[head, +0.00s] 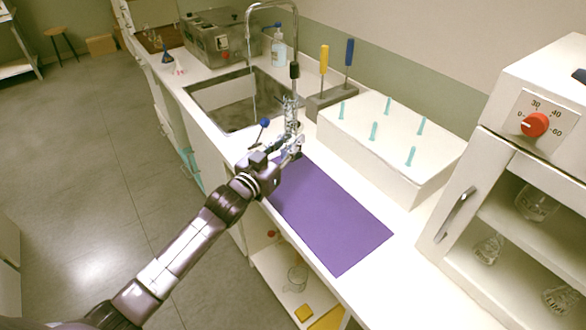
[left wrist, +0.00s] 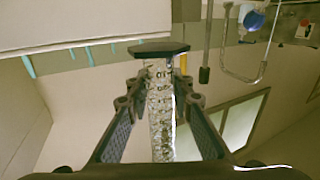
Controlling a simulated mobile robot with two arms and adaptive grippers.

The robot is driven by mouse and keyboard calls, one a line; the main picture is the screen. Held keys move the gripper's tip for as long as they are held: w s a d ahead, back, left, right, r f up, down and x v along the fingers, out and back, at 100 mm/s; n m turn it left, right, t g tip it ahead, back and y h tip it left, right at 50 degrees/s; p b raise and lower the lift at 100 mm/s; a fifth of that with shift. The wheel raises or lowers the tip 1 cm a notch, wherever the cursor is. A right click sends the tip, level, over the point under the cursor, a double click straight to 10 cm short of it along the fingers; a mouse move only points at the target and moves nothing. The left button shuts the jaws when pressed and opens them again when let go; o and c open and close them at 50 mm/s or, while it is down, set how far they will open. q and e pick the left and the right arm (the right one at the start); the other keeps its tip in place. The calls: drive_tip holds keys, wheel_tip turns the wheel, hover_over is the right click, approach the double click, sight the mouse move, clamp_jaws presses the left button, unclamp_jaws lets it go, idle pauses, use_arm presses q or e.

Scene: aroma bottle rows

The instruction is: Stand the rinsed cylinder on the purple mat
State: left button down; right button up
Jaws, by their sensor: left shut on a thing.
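The clear glass cylinder (head: 290,112) is held by my left gripper (head: 288,150) at the far end of the purple mat (head: 330,215), close to the sink. In the left wrist view the wet-looking cylinder (left wrist: 161,115) runs between the two fingers of my left gripper (left wrist: 158,100), which are shut on it. A dark flat angular piece (left wrist: 158,49) shows at one end of the cylinder. The cylinder's lower end is hidden in the head view, so I cannot tell whether it touches anything. The visible mat is bare. My right gripper is not in view.
The sink (head: 225,100) and tall faucet (head: 249,45) lie behind the gripper. A white pegged rack (head: 390,150) borders the mat, beside a holder (head: 335,97) with yellow and blue-handled tools. A white cabinet with a red knob (head: 535,124) stands at right.

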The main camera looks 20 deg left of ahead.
use_arm(q)
wheel_tip(320, 180, down, 9)
drive_tip(key=shift+f, duration=0.3)
drive_tip(key=shift+f, duration=0.1)
drive_tip(key=c, duration=1.7)
unclamp_jaws()
